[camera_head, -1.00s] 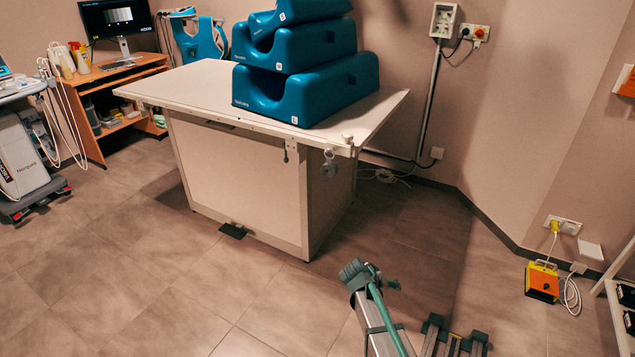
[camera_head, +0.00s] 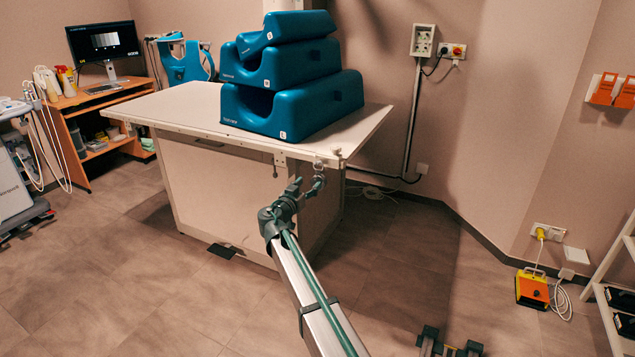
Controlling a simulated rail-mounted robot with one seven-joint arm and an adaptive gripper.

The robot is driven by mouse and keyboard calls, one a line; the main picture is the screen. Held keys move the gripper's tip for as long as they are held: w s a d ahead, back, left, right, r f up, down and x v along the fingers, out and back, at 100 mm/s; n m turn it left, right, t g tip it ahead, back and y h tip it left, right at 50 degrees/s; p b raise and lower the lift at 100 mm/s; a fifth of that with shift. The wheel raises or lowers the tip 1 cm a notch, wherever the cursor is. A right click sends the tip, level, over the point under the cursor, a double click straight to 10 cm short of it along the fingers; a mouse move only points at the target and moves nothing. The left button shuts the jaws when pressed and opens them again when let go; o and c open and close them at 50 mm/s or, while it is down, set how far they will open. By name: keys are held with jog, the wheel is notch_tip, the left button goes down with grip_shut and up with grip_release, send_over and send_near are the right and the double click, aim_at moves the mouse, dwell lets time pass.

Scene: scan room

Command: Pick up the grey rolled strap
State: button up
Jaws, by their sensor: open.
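The grey rolled strap (camera_head: 319,182) appears to hang below a pale ring at the near right corner of the white table (camera_head: 180,106). It is small and partly overlapped by my gripper, so its outline is unclear. My gripper (camera_head: 305,188) is open at the end of my raised arm, with its tip at the strap in the picture. I cannot tell whether the fingers are around the strap, touching it or just in front of it.
Several blue foam blocks (camera_head: 290,105) are stacked on the table. A wooden desk (camera_head: 105,100) with a monitor (camera_head: 104,42) stands at the back left. An orange box (camera_head: 531,289) with a cable lies on the floor at the right.

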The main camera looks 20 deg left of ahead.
aim_at(318, 173)
jog(key=w, duration=0.4)
jog(key=shift+d, duration=0.1)
jog(key=w+p, duration=0.1)
jog(key=w, duration=0.4)
jog(key=shift+r, duration=0.15)
grip_shut()
